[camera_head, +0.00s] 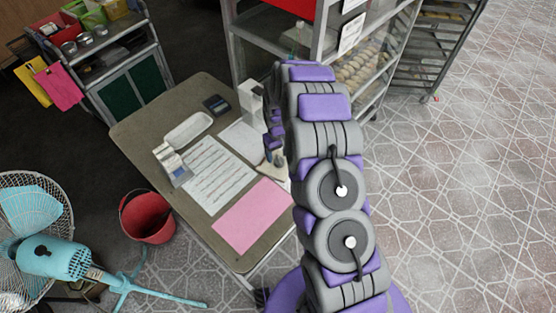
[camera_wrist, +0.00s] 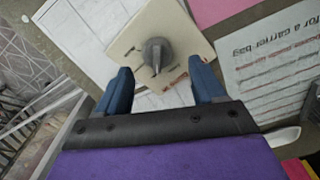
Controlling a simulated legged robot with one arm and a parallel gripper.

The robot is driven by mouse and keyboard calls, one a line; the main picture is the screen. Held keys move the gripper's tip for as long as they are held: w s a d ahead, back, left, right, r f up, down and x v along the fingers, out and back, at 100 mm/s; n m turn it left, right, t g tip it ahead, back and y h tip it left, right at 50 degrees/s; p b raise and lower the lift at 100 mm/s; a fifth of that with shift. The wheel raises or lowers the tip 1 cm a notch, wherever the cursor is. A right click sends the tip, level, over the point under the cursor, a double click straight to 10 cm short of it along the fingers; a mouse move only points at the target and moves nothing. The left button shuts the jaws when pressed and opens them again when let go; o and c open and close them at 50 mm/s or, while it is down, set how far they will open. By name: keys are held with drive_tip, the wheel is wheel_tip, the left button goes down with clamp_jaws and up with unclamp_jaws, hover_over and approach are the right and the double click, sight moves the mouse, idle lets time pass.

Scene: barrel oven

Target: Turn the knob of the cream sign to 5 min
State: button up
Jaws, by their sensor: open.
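The cream sign (camera_wrist: 180,24) is at the top middle of the wrist view, lying over white papers, with small dark and reddish marks on its face. Its dark grey round knob (camera_wrist: 157,48) has a raised grip ridge. The marks are too small to read, so I cannot tell the knob's setting. My gripper (camera_wrist: 161,70) is open, its two blue fingers apart on either side of the knob's near side, holding nothing. I cannot tell whether they touch the sign. In the head view my arm largely hides the sign and gripper.
The table (camera_head: 150,125) bears a pink sheet (camera_head: 252,215), a printed sheet (camera_head: 215,175), a white tray (camera_head: 188,129) and a small white stand (camera_head: 172,164). A red bucket (camera_head: 147,217) and a turquoise fan (camera_head: 60,255) stand left. A rack (camera_head: 360,70) stands behind. Tiled floor at right is clear.

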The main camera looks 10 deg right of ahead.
sight(279, 159)
drive_tip(key=f, duration=0.4)
drive_tip(key=shift+d+f+b, duration=0.25)
drive_tip(key=shift+d+b, duration=0.05)
drive_tip(key=shift+d, duration=0.05)
drive_tip(key=shift+a, duration=0.1)
drive_tip(key=shift+a, duration=0.1)
drive_tip(key=c, duration=1.1)
